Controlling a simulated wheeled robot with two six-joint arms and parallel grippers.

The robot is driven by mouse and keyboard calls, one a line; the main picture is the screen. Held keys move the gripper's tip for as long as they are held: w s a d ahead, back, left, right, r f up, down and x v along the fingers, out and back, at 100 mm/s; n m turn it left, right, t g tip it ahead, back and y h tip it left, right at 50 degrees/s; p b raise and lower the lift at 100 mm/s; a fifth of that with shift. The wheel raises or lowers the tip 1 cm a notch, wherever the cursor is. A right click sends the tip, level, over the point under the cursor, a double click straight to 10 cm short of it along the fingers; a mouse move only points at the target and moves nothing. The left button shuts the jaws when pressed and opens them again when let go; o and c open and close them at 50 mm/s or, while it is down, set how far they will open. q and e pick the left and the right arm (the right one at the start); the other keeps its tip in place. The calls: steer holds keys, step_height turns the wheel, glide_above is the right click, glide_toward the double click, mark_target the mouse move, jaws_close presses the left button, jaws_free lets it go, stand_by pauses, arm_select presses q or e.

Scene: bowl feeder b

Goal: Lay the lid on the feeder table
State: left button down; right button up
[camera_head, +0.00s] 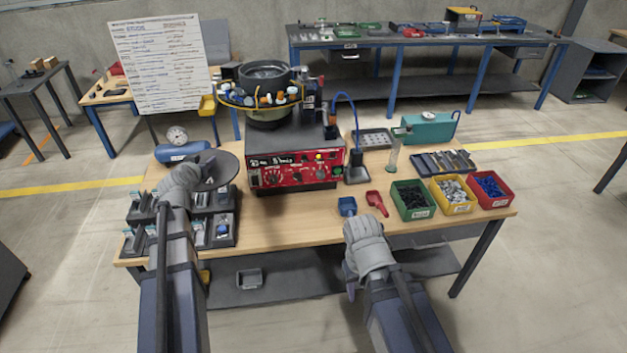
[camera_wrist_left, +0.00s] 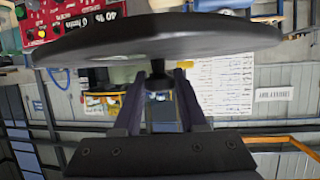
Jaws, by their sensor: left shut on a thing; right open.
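The lid (camera_head: 217,172) is a dark round disc at the left of the feeder table, left of the red control box. My left gripper (camera_head: 190,172) is shut on it. In the left wrist view the lid (camera_wrist_left: 160,38) spans the top of the picture, and my left gripper's fingers (camera_wrist_left: 158,90) close on its knob. The lid looks raised above the table, though the head view does not make the gap clear. The feeder table (camera_head: 290,220) has a light wood top. My right gripper (camera_head: 352,280) is open and empty at the table's front edge; its fingers are partly hidden.
The bowl feeder (camera_head: 265,115) stands on the red control box (camera_head: 297,170). Dark part holders (camera_head: 222,232) fill the left front. Green (camera_head: 412,200), yellow (camera_head: 455,194) and red (camera_head: 492,189) bins stand at the right.

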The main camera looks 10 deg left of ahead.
arm_select(q)
steer(key=s+d+f+m+h+b, duration=0.1)
steer(key=s+d+f+b, duration=0.1)
steer(key=d+f+b, duration=1)
steer(key=s+d+f+m+h+b, duration=0.2)
steer(key=s+d+f+b, duration=0.1)
steer(key=d+f+b, duration=0.9)
step_height(320, 180, down, 4)
steer(key=shift+s+r+b, duration=0.1)
steer(key=shift+s+b, duration=0.1)
steer(key=shift+b, duration=0.85)
arm_select(e)
step_height(320, 180, down, 28)
arm_select(q)
steer(key=shift+d, duration=0.1)
arm_select(e)
steer(key=shift+r, duration=0.1)
